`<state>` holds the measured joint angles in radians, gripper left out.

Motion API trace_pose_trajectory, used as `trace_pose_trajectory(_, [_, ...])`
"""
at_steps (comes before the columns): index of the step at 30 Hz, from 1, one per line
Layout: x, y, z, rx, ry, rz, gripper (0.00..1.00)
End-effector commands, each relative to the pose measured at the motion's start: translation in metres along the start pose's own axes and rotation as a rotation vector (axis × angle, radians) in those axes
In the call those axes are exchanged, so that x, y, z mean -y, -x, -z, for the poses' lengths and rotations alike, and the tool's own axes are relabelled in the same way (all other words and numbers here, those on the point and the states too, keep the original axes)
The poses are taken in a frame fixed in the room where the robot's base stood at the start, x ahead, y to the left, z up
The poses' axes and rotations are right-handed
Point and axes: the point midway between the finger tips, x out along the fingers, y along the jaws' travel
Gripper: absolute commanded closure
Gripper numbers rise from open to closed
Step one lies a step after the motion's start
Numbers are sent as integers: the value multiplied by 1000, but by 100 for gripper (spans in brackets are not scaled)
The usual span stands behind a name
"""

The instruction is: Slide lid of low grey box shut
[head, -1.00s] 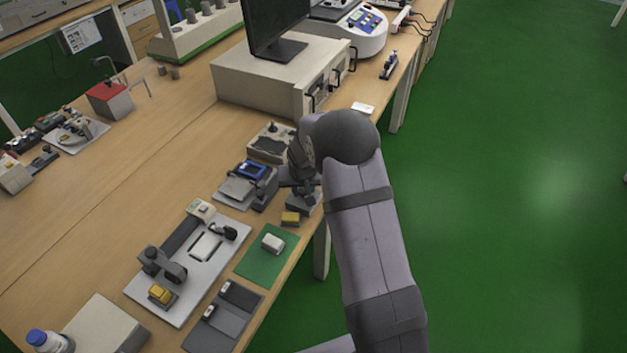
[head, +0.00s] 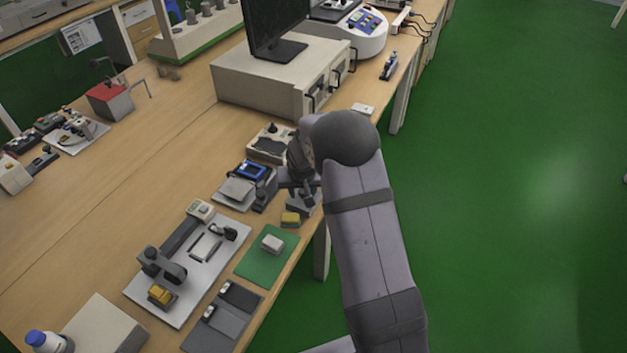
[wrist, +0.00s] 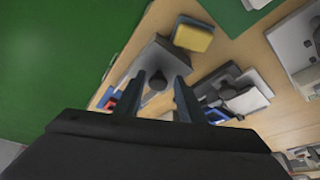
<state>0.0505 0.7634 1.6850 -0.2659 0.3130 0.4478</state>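The low grey box (wrist: 154,56) lies below my gripper (wrist: 159,76) in the wrist view. Small blue and red parts (wrist: 111,98) show beside the lid, partly hidden by a finger. In the head view the grey box (head: 297,207) sits near the table's right edge, partly covered by my gripper (head: 306,192).
A yellow-topped block (head: 290,218) stands close beside the box; it also shows in the wrist view (wrist: 193,35). A device with a grey plate (head: 238,190) is to the left. A green mat (head: 262,262) lies nearer. The table edge is close on the right.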

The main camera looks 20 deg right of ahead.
Motion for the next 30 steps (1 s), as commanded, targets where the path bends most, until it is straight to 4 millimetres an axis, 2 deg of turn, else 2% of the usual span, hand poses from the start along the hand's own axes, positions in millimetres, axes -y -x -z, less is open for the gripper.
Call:
trace_pose_trajectory(18, [0,44,19,-2,0,0,64])
trace_pose_trajectory(30, [-1,46,20,-1,-1,0,64])
